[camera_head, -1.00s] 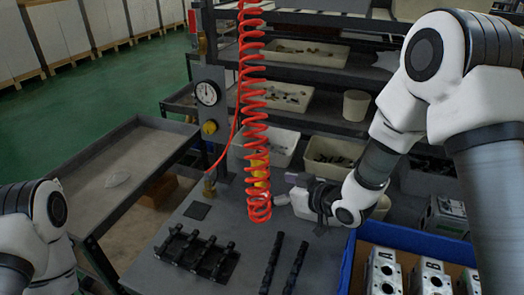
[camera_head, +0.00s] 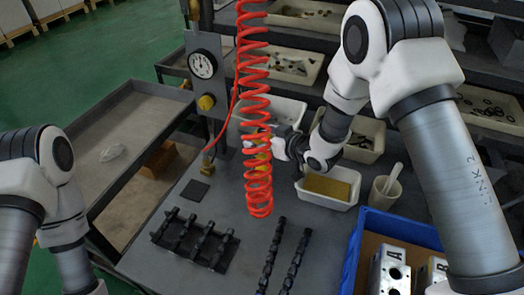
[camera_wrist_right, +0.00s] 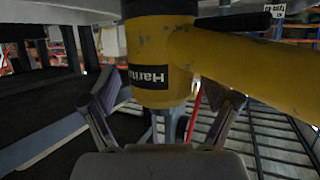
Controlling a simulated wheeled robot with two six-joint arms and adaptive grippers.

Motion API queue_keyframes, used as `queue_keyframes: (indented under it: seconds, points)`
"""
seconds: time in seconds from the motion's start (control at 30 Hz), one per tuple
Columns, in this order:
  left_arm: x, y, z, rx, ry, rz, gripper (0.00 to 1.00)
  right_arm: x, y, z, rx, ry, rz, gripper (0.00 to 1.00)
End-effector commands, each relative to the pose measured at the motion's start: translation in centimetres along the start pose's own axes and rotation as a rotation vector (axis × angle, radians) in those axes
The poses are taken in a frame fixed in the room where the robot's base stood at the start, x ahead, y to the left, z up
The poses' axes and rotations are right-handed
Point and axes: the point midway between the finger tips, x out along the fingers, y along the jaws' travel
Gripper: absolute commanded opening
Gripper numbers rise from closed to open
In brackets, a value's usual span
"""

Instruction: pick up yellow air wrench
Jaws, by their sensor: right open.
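The yellow air wrench (camera_head: 263,161) hangs at the red coiled hose, mostly hidden behind the coils in the head view. In the right wrist view its yellow body (camera_wrist_right: 160,45), with a black label, fills the top middle, and its yellow handle stretches to the right. My right gripper (camera_wrist_right: 165,112) is open, with one finger on each side below the wrench body; I cannot tell whether either touches it. In the head view the right gripper (camera_head: 272,146) is beside the wrench, partly behind the hose. My left gripper is outside the view; only the left arm shows.
The red coiled hose (camera_head: 257,110) hangs in front of the wrench. On the table stand a black rack (camera_head: 194,240), dark camshaft-like bars (camera_head: 272,252), a white bin with a yellow block (camera_head: 328,188), and a blue crate (camera_head: 400,228) with metal blocks. Shelves with bins stand behind.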

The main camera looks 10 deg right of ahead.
Motion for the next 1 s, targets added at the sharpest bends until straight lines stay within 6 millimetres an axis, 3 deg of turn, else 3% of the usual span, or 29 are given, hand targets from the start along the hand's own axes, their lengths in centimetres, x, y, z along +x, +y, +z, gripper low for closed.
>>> queue_keyframes:
  seconds: [0.1,0.33,0.67,0.77,1.0]
  points:
    - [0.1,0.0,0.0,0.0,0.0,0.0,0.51,0.0,0.0,0.0,0.0,0.0,0.0,0.84]
    - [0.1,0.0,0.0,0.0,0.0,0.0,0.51,-0.1,0.0,0.1,0.0,0.0,0.0,0.03]
    - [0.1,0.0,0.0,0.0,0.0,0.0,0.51,-0.2,0.1,-0.5,-0.001,0.004,0.001,0.01]
    - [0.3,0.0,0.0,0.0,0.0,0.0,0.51,-0.6,0.1,-1.6,-0.002,0.007,0.001,0.01]
    - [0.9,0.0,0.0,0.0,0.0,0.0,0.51,-2.6,0.1,-6.3,-0.003,0.009,0.002,0.01]
